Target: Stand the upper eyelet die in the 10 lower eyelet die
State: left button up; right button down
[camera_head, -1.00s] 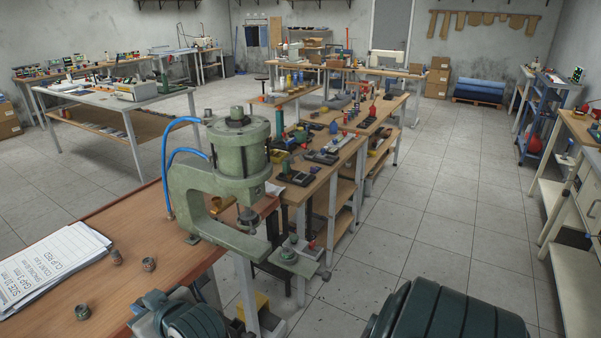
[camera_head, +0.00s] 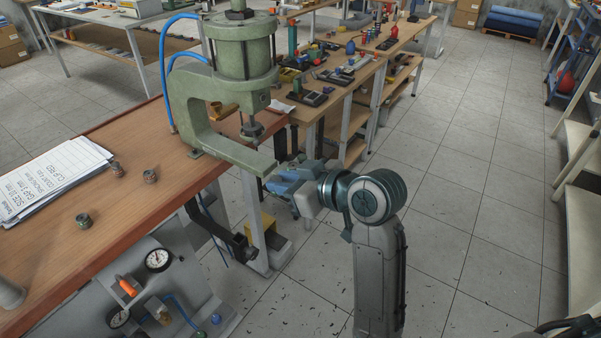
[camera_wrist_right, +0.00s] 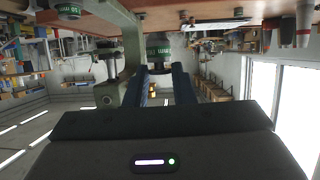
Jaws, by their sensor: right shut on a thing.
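My right gripper (camera_head: 284,176) is at the front end of the green press's lower arm. In the right wrist view, which is upside down, its blue fingers (camera_wrist_right: 160,80) are shut on a dark cylinder with a green lettered band (camera_wrist_right: 158,50). I cannot read its size. Three small metal dies stand apart on the wooden bench: one at the front (camera_head: 84,221) and two farther back (camera_head: 117,169) (camera_head: 150,176). One green-banded die marked 20 mm shows in the wrist view (camera_wrist_right: 68,11). I cannot tell which die is the 10 one. My left gripper is out of view.
The green press (camera_head: 215,110) stands on the bench's right edge, with a blue hose beside it. Papers (camera_head: 50,180) lie at the bench's left. A gauge panel (camera_head: 150,285) is below the bench front. The floor to the right is open.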

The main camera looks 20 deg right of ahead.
jog(key=shift+w+d+r+n+y, duration=0.1)
jog(key=shift+w+r+n+y, duration=0.05)
jog(key=shift+r+n+y, duration=0.2)
jog(key=w+d+p, duration=0.1)
jog(key=w+d, duration=0.1)
jog(key=w, duration=0.2)
jog(key=w+d+f+p, duration=0.1)
jog(key=w+d, duration=0.1)
jog(key=w, duration=0.2)
jog(key=w+d+f+p, duration=0.1)
jog(key=w+d, duration=0.2)
jog(key=w, duration=0.2)
jog(key=shift+d+p, duration=0.1)
jog(key=shift+p, duration=0.3)
notch_tip(320, 180, down, 3)
jog(key=shift+s+r+p, duration=0.1)
jog(key=shift+p, duration=0.6)
jog(key=shift+f, duration=0.35)
jog(key=c, duration=1.2)
grip_release()
jog(key=shift+c, duration=0.2)
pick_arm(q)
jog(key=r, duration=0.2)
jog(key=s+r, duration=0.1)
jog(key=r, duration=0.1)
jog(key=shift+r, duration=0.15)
